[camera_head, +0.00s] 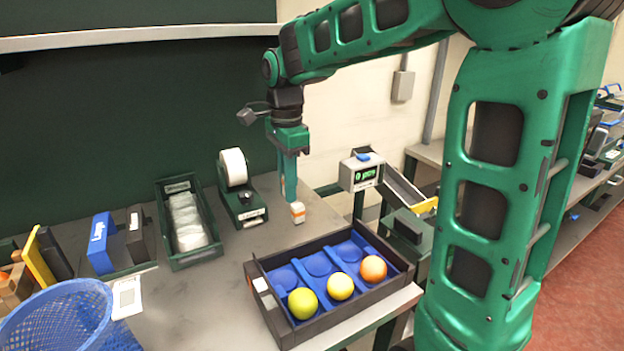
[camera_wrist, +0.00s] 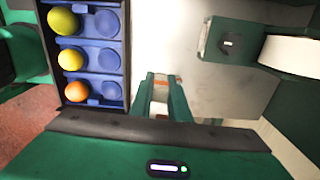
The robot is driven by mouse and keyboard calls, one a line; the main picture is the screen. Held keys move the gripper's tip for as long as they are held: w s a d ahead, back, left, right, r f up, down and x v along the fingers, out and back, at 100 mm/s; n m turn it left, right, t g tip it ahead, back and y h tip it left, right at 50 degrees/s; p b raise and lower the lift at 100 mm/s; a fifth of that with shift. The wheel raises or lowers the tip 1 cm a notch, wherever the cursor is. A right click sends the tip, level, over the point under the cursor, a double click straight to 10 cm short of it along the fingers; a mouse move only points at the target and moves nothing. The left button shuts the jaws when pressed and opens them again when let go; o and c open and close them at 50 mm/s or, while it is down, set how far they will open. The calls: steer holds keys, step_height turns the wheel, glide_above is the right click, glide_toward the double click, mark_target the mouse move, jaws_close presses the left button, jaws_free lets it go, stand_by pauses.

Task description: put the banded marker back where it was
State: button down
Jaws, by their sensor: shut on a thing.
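The banded marker (camera_head: 298,213) is a small pale block with an orange band. It is at the tips of my gripper (camera_head: 291,192), just behind the black fruit tray. In the wrist view the marker (camera_wrist: 164,79) shows between the fingertips of my gripper (camera_wrist: 162,86), partly hidden by them. The gripper points down and is shut on the marker. The marker is at or very near the grey table top (camera_head: 190,300); I cannot tell whether it touches it.
The black tray (camera_head: 285,334) with blue cups holds a yellow-green, a yellow and an orange fruit in its front row; its back row is empty. A label roll dispenser (camera_head: 240,205) and a green bin (camera_head: 178,262) stand left. A scale display (camera_head: 362,175) is right.

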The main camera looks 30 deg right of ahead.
glide_above(316, 209)
step_height(316, 209, down, 5)
steer(key=shift+n, duration=0.3)
steer(key=shift+s+f, duration=0.1)
steer(key=shift+f, duration=2.55)
steer(key=shift+f, duration=0.6)
steer(key=c, duration=1.2)
jaws_free()
step_height(316, 209, up, 8)
